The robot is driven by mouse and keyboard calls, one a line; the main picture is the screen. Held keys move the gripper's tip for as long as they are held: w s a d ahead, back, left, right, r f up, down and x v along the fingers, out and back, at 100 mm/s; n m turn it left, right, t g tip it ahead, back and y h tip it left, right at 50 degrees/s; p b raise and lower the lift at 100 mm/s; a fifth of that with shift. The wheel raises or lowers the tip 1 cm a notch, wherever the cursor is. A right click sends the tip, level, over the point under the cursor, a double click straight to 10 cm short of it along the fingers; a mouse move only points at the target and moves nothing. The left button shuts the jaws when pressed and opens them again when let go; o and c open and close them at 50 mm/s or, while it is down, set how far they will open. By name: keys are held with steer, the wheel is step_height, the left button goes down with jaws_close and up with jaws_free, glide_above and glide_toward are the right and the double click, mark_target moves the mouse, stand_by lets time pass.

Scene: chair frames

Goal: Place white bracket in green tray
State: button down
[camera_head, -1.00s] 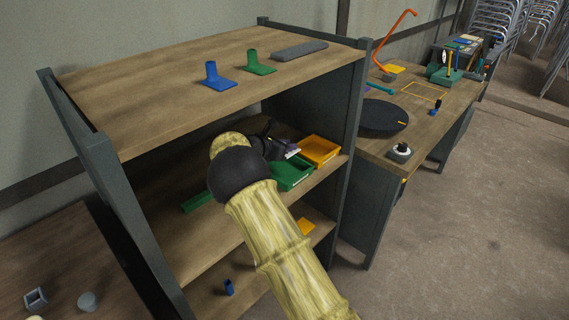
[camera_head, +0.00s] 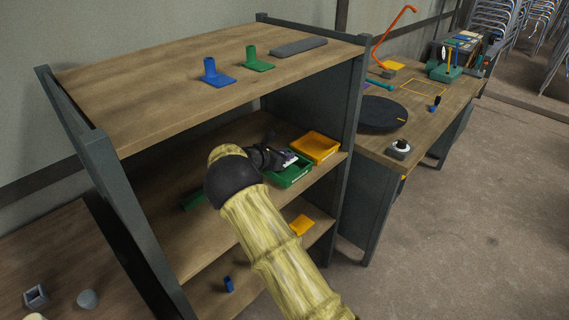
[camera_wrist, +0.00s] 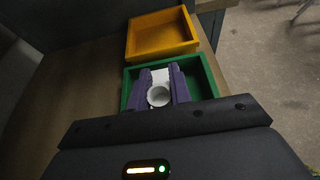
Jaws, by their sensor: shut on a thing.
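The white bracket (camera_wrist: 159,93) has a flat plate and a round tube. In the wrist view it sits between the two purple fingers of my gripper (camera_wrist: 160,87), which is shut on it. The green tray (camera_wrist: 209,78) lies behind and around the bracket in that view. In the head view my gripper (camera_head: 284,160) is over the green tray (camera_head: 297,178) on the middle shelf, and the bracket is mostly hidden there. I cannot tell whether the bracket touches the tray floor.
An orange tray (camera_head: 316,146) stands just behind the green one, also in the wrist view (camera_wrist: 161,36). The upper shelf board (camera_head: 180,85) is above my arm, and a dark shelf post (camera_head: 350,130) stands to the right. A green piece (camera_head: 193,200) lies left on the middle shelf.

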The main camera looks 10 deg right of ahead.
steer(key=shift+f, duration=1.8)
steer(key=shift+f, duration=0.15)
steer(key=c, duration=1.3)
jaws_free()
